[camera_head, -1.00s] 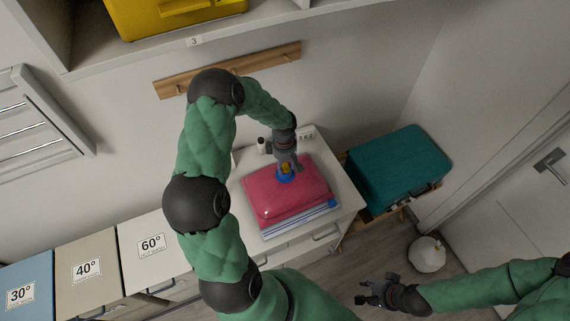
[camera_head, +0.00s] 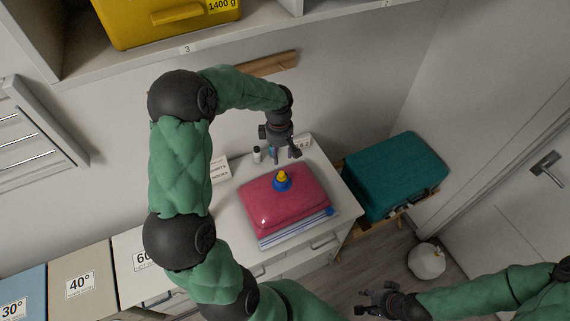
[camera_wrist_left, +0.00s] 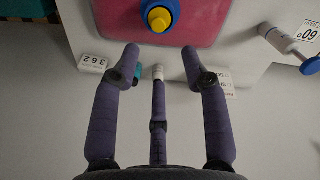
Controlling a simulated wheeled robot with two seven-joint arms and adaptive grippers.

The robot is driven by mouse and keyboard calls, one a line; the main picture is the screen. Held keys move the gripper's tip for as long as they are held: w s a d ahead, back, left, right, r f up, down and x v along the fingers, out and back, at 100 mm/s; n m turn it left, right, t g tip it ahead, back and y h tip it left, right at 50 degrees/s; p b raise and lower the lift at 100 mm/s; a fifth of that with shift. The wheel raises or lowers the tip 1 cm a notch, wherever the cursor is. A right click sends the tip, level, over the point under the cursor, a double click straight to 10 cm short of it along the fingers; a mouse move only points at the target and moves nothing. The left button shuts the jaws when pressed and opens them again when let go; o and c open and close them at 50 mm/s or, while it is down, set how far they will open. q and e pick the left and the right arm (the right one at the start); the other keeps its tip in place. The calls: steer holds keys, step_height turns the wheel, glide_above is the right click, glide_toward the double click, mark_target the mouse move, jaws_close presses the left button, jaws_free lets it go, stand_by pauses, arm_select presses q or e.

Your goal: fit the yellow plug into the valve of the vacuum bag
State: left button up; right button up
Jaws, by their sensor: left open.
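The yellow plug (camera_head: 282,175) sits at the blue valve (camera_head: 283,185) on top of the pink vacuum bag (camera_head: 262,203). In the left wrist view the yellow plug (camera_wrist_left: 158,18) stands at the centre of the blue valve (camera_wrist_left: 145,8); I cannot tell how deep it sits. My left gripper (camera_head: 284,153) is open and empty, above and behind the plug, apart from it. Its spread fingers also show in the left wrist view (camera_wrist_left: 160,62). My right gripper (camera_head: 366,300) hangs low at the bottom right, away from the bag; its fingers look spread, with nothing seen between them.
The bag lies on a white cabinet top (camera_head: 226,220). Behind it stand a small bottle (camera_head: 256,154), a white sign (camera_head: 220,171) and a number block (camera_head: 302,143). A teal case (camera_head: 394,175) stands to the right. A shelf with a yellow box (camera_head: 160,18) is above.

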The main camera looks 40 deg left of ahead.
arm_select(q)
steer(key=s+d+f+m+h, duration=0.2)
steer(key=s+d+f+m, duration=0.3)
steer(key=d+f, duration=0.5)
steer(key=s+d+f+m+h, duration=0.2)
steer(key=d+f+m, duration=0.5)
steer(key=d, duration=0.5)
steer(key=s+d+f+m, duration=0.5)
steer(key=s+d, duration=0.1)
steer(key=s, duration=0.3)
steer(key=shift+s+d+f, duration=0.15)
steer(key=shift+s+d, duration=0.05)
steer(key=shift+s, duration=0.05)
steer(key=shift+f, duration=0.15)
step_height(320, 180, down, 21)
steer(key=b, duration=2.1)
